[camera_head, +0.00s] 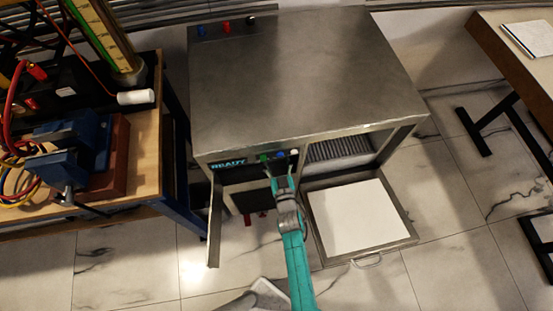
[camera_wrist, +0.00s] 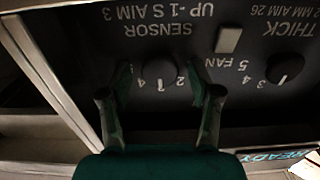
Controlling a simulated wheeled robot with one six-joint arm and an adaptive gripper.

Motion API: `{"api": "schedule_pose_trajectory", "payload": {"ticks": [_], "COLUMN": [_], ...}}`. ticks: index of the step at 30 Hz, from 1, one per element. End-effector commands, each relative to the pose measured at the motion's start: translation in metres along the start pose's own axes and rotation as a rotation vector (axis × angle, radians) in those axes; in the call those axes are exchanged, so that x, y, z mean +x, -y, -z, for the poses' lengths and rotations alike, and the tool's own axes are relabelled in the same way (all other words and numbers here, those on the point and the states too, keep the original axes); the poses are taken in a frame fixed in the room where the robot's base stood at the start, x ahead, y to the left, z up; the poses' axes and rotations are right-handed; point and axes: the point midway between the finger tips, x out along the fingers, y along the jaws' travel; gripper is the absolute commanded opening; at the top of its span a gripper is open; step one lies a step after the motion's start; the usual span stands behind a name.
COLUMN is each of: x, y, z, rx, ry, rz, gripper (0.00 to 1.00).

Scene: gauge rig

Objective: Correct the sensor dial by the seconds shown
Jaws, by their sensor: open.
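The sensor dial (camera_wrist: 158,70) is a dark round knob on the machine's black panel, seen upside down in the wrist view. Its label (camera_wrist: 158,22) reads "SENSOR", "UP -1 S AIM 3". In the head view my gripper (camera_head: 276,174) is at the machine's front panel and hides the dial.
A thickness dial (camera_wrist: 285,68) and a pale fan switch (camera_wrist: 229,40) are close by. A "READY" display (camera_head: 228,163) is on the machine (camera_head: 300,80). A workbench (camera_head: 146,185) stands left.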

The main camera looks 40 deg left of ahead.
Motion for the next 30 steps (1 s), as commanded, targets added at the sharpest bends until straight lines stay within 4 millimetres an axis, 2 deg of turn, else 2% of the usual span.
{"api": "schedule_pose_trajectory", "payload": {"ticks": [5,8,12,23,30], "x": [-0.0002,-0.0003,-0.0003,-0.0004,-0.0003], "y": [0.0001,0.0001,0.0001,0.0004,0.0007], "z": [-0.0001,-0.0001,0.0000,0.0001,0.0002], "rx": [0.000,0.000,0.000,-0.038,-0.175], "ry": [0.000,0.000,0.000,0.000,-0.001], "rz": [0.000,0.000,0.000,0.000,-0.001], "gripper": [0.63,0.41,0.06,0.04,0.04]}}
